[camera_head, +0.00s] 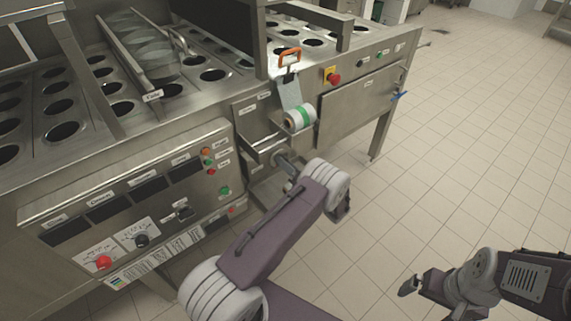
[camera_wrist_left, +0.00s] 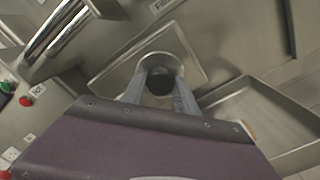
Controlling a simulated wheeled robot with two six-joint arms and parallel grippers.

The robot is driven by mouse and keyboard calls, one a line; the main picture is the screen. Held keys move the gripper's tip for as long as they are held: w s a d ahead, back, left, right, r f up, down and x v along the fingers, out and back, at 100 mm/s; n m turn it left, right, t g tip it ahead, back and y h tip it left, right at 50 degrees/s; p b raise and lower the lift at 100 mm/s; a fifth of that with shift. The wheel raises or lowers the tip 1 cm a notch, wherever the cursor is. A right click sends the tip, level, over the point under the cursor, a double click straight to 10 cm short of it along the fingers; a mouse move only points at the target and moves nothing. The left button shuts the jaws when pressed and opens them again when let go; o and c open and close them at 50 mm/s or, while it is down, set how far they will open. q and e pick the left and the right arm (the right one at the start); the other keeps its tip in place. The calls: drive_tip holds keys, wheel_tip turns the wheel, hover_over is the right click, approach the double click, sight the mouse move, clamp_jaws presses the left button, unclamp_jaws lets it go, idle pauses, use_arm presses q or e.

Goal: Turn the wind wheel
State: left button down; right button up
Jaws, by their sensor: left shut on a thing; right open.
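The wind wheel, a round part with a dark round middle (camera_wrist_left: 159,87), shows in the left wrist view on the front of the steel machine. My left gripper (camera_wrist_left: 160,98) has one finger on each side of it and is shut on it. In the head view my left arm reaches up to the machine's front, and my wrist hides most of that grip. My right gripper (camera_head: 416,287) is open and empty at the lower right, away from the machine.
The steel machine (camera_head: 150,140) fills the left and back. Near my left wrist are a white and green roll (camera_head: 300,117), a bar handle (camera_head: 268,148) and an open tray (camera_wrist_left: 262,115). A red button (camera_head: 333,78) sits above. The tiled floor (camera_head: 460,150) at right is clear.

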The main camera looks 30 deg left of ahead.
use_arm(q)
drive_tip(key=shift+f, duration=0.1)
drive_tip(key=c, duration=0.9)
unclamp_jaws()
drive_tip(key=shift+c, duration=0.2)
drive_tip(key=p+v, duration=0.1)
drive_tip(key=v, duration=0.8)
drive_tip(key=shift+s, duration=0.1)
